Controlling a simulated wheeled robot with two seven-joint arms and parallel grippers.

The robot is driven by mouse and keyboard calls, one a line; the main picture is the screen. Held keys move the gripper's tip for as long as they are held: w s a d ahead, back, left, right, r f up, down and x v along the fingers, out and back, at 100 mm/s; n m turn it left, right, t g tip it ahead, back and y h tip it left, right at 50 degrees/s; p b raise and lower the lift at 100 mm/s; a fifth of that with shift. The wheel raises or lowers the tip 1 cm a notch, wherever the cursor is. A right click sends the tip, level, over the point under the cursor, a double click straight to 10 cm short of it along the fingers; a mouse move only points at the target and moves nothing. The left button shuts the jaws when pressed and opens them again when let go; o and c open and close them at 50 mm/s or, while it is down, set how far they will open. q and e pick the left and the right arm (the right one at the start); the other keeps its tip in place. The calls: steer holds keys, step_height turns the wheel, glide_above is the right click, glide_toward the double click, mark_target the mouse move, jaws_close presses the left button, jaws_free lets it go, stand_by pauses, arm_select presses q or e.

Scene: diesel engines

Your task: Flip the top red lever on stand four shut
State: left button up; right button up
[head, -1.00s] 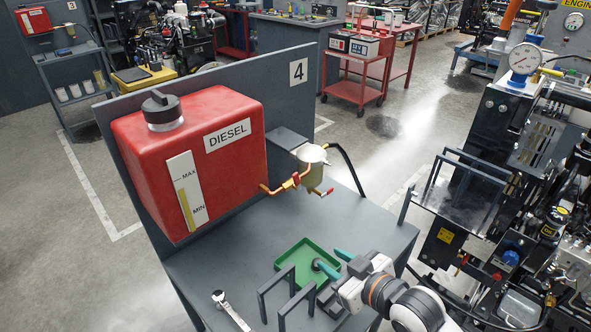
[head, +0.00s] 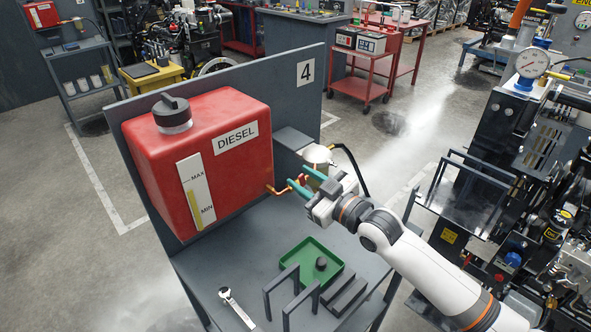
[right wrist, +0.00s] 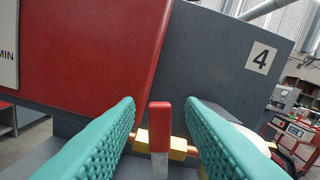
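Stand four is a grey bench with an upright back panel (head: 311,100) marked 4, carrying a red diesel tank (head: 215,150). A copper fuel pipe (head: 278,190) runs from the tank to a pale filter bowl (head: 317,154). My right gripper (head: 304,180), with teal fingers, is at this pipe. In the right wrist view, the red lever (right wrist: 160,112) stands up from a brass valve body (right wrist: 165,146), between the two open fingers, with a gap on each side. My left gripper is not in view.
On the bench are a green tray (head: 330,258) with a dark round part, a wrench (head: 236,308) and dark upright brackets (head: 283,290). A black hose (head: 354,165) curves behind the gripper. An engine rig (head: 500,190) stands at the right.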

mark_target(303, 180)
steer(key=shift+x, duration=1.5)
jaws_close()
steer(key=shift+w+d+m, duration=0.25)
steer(key=shift+d+m, duration=0.05)
steer(key=shift+m, duration=0.6)
steer(key=shift+w+d+r+m+b, duration=0.15)
steer(key=shift+m+b, duration=0.25)
steer(key=shift+m, duration=0.3)
jaws_free()
